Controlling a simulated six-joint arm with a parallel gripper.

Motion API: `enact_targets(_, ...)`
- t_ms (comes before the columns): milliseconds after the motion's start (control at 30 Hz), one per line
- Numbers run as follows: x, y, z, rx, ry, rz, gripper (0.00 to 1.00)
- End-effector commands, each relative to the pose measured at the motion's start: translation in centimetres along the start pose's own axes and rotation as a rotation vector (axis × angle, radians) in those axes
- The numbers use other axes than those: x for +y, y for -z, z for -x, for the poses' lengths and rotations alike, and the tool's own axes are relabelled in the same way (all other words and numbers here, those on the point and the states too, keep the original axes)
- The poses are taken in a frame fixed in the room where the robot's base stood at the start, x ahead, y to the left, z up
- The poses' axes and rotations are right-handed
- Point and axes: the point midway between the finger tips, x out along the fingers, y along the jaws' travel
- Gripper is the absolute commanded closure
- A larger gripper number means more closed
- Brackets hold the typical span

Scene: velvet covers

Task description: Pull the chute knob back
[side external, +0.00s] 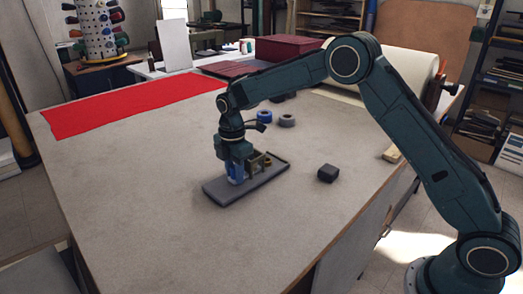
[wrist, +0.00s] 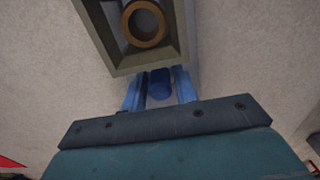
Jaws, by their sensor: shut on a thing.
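The chute (side external: 257,161) is a small olive-grey box fixed on a long dark base (side external: 222,194) near the middle of the table. In the wrist view the chute's square frame (wrist: 112,52) is at the top, with a brass ring (wrist: 146,24) inside it. The chute knob (wrist: 160,88) is a dark blue cylinder just below the frame's near wall. My gripper (wrist: 159,78) has its blue fingers on either side of the knob and is shut on it. In the side view my gripper (side external: 236,176) points down over the base; it hides the knob there.
A dark block (side external: 328,173) lies right of the base. A blue ring-shaped roll (side external: 264,117) and a grey one (side external: 287,120) lie behind the chute. Red cloth (side external: 130,105) covers the back left edge. The table's front left is clear.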

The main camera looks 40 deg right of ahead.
Motion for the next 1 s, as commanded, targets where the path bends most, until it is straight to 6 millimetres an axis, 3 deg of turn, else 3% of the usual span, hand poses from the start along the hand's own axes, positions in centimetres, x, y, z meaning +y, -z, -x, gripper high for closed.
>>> enact_targets(1000, 0.1, 3.7, 0.1, 0.001, -0.003, 0.002, 0.84)
